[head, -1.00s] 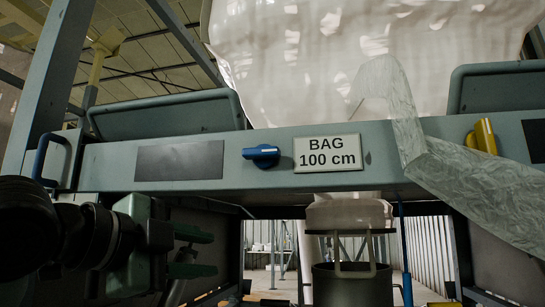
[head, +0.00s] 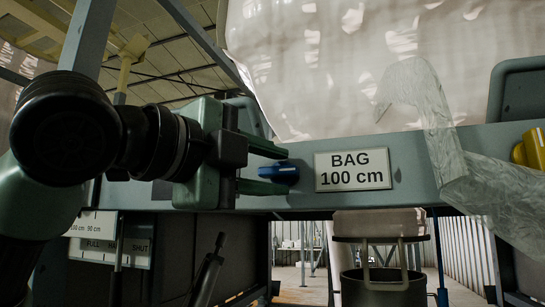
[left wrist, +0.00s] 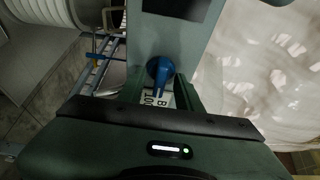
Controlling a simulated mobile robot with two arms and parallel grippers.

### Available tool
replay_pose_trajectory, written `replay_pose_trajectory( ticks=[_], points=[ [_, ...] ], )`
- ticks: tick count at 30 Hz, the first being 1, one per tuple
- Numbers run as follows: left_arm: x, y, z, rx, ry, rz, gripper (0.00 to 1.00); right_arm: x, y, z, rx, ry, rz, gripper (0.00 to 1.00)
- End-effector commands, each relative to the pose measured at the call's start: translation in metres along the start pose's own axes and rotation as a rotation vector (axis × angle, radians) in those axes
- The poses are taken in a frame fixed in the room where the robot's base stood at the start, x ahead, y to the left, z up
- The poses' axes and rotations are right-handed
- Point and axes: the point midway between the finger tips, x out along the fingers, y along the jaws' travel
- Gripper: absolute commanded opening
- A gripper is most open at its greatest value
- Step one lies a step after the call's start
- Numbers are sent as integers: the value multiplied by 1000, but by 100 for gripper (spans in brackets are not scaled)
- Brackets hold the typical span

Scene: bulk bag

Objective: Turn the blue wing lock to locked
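The blue wing lock (head: 284,173) sits on the grey-green cross beam (head: 408,163), left of the white "BAG 100 cm" label. Its wing lies roughly level in the head view. My left gripper (head: 276,169) comes in from the left with its two green fingers apart, one above and one below the wing. The left wrist view shows the blue lock (left wrist: 160,72) between the open fingers (left wrist: 160,86), with gaps visible on both sides. I cannot tell whether either finger touches it. My right gripper is not in view.
A large white bag (head: 330,60) hangs above the beam. A yellow wing lock (head: 530,150) is at the far right. A clear plastic strip (head: 440,130) hangs over the beam. A dark bucket (head: 383,291) stands below.

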Motion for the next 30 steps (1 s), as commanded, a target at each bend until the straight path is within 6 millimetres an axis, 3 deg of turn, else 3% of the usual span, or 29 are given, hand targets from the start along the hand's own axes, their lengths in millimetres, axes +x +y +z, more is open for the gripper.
replay_pose_trajectory(
  ticks=[9,13,23,30],
  points=[
    [4,0,0,0,0,-2,35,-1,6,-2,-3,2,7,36],
    [4,0,0,0,0,-1,0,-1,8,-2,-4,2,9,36],
    [4,2,0,-31,0,-14,0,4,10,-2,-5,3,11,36],
    [4,6,0,-150,1,-63,0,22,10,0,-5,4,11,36]
  ],
)
